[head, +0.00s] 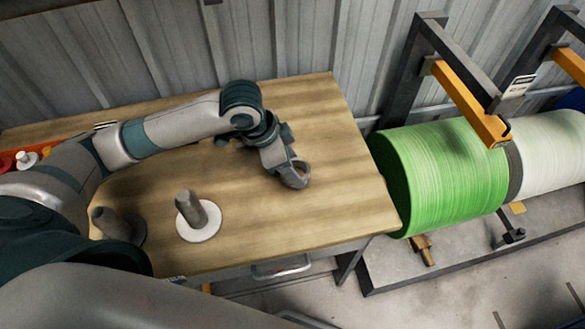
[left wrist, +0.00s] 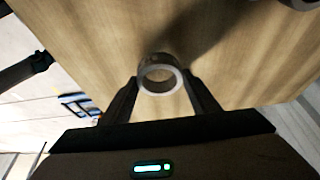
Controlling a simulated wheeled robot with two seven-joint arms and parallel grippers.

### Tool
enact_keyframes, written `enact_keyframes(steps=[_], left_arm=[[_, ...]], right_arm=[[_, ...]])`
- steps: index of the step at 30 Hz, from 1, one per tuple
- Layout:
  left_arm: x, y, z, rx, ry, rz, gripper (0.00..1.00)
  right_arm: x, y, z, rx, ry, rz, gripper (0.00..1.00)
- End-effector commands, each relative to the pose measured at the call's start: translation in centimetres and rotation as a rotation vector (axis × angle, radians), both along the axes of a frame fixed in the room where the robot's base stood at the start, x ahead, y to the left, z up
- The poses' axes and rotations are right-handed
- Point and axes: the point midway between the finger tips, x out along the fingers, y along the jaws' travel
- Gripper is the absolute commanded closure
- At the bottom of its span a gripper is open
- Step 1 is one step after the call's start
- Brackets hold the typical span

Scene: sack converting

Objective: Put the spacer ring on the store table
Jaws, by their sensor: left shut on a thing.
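The spacer ring (head: 296,176) is a short grey metal ring with an open middle. My left gripper (head: 287,168) is shut on it, over the right part of the wooden table (head: 330,120). In the left wrist view the ring (left wrist: 159,74) sits between the two dark fingertips of my left gripper (left wrist: 161,84), with wood behind it. I cannot tell whether the ring touches the tabletop. My right gripper is not in view.
A grey post on a white round base (head: 199,233) and a darker post (head: 118,226) stand at the table's front left. An orange tray (head: 48,154) with small parts is at the far left. Green (head: 450,175) and white rolls are beyond the right edge. The table around the ring is clear.

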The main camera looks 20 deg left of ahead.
Motion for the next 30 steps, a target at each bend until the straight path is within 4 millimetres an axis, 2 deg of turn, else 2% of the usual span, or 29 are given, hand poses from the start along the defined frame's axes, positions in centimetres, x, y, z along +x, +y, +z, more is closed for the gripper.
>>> enact_keyframes(steps=[6,17,18,20,30], left_arm=[[0.0,0.0,-1.8,0.001,-0.001,0.0,0.8],[0.0,0.0,-2.0,0.0,-0.002,-0.001,0.8],[0.0,0.0,-2.1,0.0,0.0,-0.001,0.4],[0.0,0.0,-2.1,0.0,0.0,-0.001,0.26],[0.0,0.0,-2.1,0.001,-0.001,-0.001,0.26]], right_arm=[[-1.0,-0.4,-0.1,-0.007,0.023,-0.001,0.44],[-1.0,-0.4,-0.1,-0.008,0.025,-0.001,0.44],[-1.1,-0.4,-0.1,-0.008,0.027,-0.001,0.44],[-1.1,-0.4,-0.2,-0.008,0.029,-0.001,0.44],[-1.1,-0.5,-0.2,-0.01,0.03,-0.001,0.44]])
